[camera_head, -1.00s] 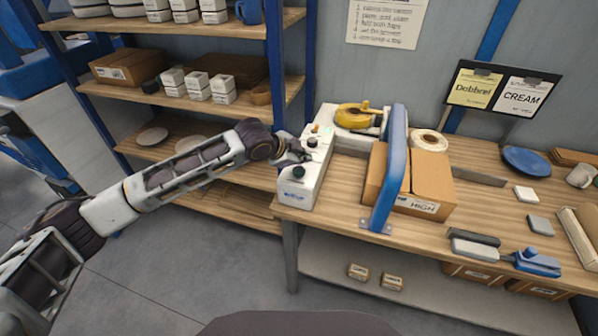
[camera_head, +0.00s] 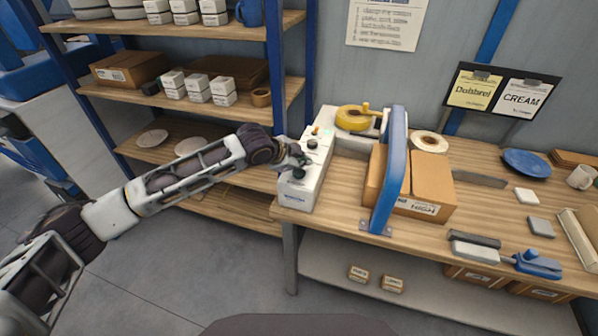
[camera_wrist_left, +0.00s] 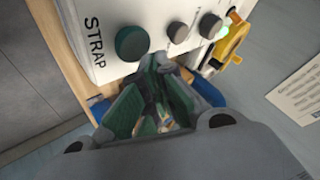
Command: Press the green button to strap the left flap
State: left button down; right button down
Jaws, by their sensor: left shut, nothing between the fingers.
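The white strapping machine (camera_head: 303,192) stands at the table's left end. In the left wrist view, the dark green button (camera_wrist_left: 132,42) sits beside the word STRAP on its panel, with two grey knobs farther along. My left gripper (camera_head: 299,163) is shut and empty at the panel, close to the green button, which it partly hides in the head view. In the wrist view its fingertips (camera_wrist_left: 160,68) are just below and right of the button; I cannot tell whether they touch. A cardboard box (camera_head: 428,185) stands right of the machine, partly hidden behind a blue upright (camera_head: 391,170).
A yellow tape dispenser (camera_head: 353,118) is behind the panel. A tape roll (camera_head: 429,142), a blue plate (camera_head: 527,161) and a blue-handled tool (camera_head: 537,263) lie on the table (camera_head: 480,205). Shelves with boxes (camera_head: 198,88) stand behind my left arm.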

aim_at(302, 174)
pick_arm(q)
jog(key=shift+f+p, duration=0.3)
jog(key=shift+f, duration=0.05)
dwell(0.7)
jog(key=shift+f, duration=0.7)
dwell(1.6)
jog(key=shift+r, duration=0.1)
jog(key=shift+r+p, duration=0.95)
jog(key=shift+p, duration=0.2)
jog(key=shift+r+p, duration=2.55)
jog(key=shift+s+f, duration=0.1)
jog(key=shift+f, duration=0.05)
